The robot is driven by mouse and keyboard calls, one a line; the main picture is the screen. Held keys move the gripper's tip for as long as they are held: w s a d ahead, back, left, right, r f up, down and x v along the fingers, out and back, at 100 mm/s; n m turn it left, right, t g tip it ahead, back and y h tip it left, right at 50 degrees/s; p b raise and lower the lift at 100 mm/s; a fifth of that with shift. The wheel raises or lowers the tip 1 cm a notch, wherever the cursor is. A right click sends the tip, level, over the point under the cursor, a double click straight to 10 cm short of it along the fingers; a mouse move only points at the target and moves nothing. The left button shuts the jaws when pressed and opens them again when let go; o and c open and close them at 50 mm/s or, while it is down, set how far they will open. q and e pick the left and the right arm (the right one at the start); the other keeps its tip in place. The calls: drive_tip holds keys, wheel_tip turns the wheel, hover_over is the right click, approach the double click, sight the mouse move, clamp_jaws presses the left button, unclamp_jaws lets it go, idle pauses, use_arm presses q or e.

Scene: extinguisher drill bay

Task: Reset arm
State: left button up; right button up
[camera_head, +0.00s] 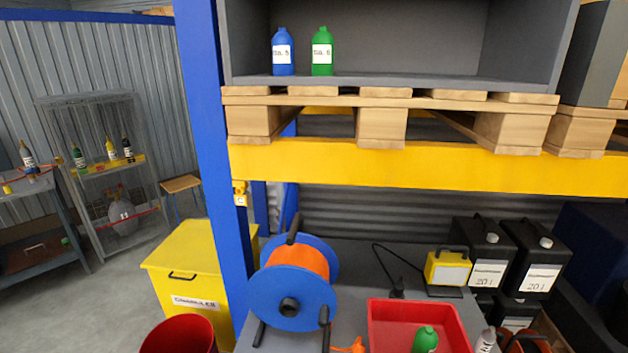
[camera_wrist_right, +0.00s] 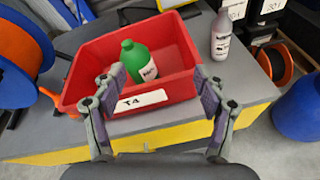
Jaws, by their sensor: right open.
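My right gripper (camera_wrist_right: 159,76) is open in the right wrist view, with its two fingers apart and nothing between them. The fingers reach over the near rim of a red bin (camera_wrist_right: 85,85) with a white T4 label. A green bottle (camera_wrist_right: 137,62) with a white label is inside the bin, beyond the fingertips and apart from them. In the head view, the red bin (camera_head: 388,312) and the top of the green bottle (camera_head: 425,338) show at the bottom edge. Neither gripper shows in the head view.
A blue cable reel (camera_head: 290,300) stands left of the bin. A grey bottle (camera_wrist_right: 220,35) stands to its right. Black 20 l canisters (camera_head: 490,245) and a yellow lamp (camera_head: 447,268) are behind. A yellow shelf beam (camera_head: 400,166) crosses above. Blue (camera_head: 283,52) and green (camera_head: 322,52) bottles stand on the upper shelf.

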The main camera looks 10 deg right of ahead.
drive_tip(key=s+f+m+g+h, duration=0.4)
drive_tip(key=m+g, duration=0.3)
drive_tip(key=m, duration=1.1)
drive_tip(key=s+a+f+m+g+y, duration=0.2)
drive_tip(key=s+a+m+g+y, duration=0.15)
drive_tip(key=a+m+y, duration=0.55)
wheel_tip(320, 180, down, 24)
drive_tip(key=s+m+h, duration=0.2)
drive_tip(key=s+f+g, duration=0.2)
drive_tip(key=s+f, duration=1.6)
drive_tip(key=s, duration=0.1)
drive_tip(key=shift+d+f, duration=0.25)
drive_tip(key=shift+d, duration=0.15)
